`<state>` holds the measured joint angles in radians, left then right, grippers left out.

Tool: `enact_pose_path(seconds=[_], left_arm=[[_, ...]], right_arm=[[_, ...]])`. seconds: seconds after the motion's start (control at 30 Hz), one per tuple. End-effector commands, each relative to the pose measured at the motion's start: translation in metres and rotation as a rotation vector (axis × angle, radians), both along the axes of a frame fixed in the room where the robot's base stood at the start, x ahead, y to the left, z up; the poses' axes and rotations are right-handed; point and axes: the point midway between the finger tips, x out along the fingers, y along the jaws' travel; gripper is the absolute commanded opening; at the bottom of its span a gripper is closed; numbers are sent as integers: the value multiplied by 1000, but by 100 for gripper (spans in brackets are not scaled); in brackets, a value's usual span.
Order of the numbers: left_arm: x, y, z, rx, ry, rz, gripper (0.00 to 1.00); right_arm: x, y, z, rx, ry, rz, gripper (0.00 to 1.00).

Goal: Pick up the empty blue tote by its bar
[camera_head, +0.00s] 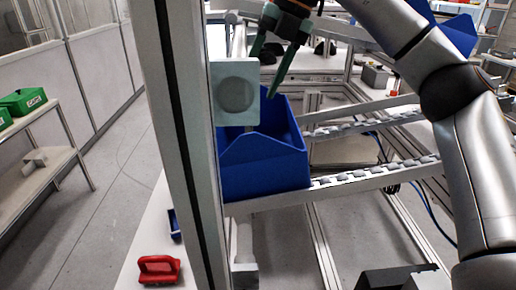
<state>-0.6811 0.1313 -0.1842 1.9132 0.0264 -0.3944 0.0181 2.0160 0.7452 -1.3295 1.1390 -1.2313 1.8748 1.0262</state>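A blue tote (262,172) sits on the roller rails in the middle of the view, partly behind an upright metal post. I cannot make out its bar, and little of its inside shows. My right gripper (264,76) comes in from the right on a grey arm. Its two green fingers are spread apart and empty, above the tote's back rim in the picture. I cannot tell whether a finger touches the tote. Another blue tote (457,34) shows partly behind my arm at the upper right. My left gripper is out of view.
A metal post (180,130) with a square plate (236,92) stands close on the tote's left. Roller rails (375,178) run right from the tote. A red object (159,269) lies on a white surface at lower left. Green boxes (22,102) sit on a far-left shelf.

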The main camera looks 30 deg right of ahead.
Motion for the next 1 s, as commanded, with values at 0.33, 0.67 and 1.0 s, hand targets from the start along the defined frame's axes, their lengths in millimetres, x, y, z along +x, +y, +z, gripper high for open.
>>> enact_pose_path(seconds=[0.33,0.67,1.0], left_arm=[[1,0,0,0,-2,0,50],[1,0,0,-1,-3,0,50],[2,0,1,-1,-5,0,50]], right_arm=[[3,15,-36,0,2,-2,52],[3,15,-35,0,1,-2,38],[3,15,-35,0,0,-1,0]])
